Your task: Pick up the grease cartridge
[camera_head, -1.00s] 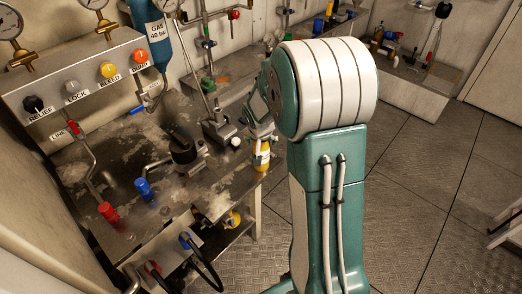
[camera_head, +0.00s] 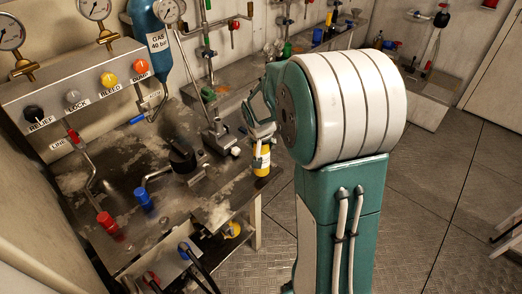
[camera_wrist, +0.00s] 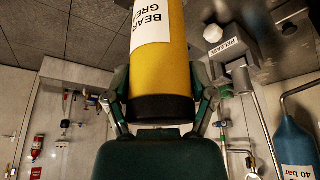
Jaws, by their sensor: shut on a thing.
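The grease cartridge (camera_head: 262,161) is a yellow cylinder with a white label. In the head view it shows below my gripper (camera_head: 261,139), by the right edge of the metal bench (camera_head: 215,210). In the wrist view the cartridge (camera_wrist: 160,75) fills the upper middle, with a black end band toward my palm and part of its lettering readable. The fingers of my gripper (camera_wrist: 161,88) are shut on it, one along each side. Its far end is cut off by the wrist view's top edge. I cannot tell whether it touches the bench.
A control panel (camera_head: 70,90) with several coloured knobs and a blue gas bottle (camera_head: 150,40) stand at the back left. Red (camera_head: 108,224) and blue (camera_head: 143,198) handled valves and a dark round fitting (camera_head: 182,157) occupy the bench. The floor at right is open.

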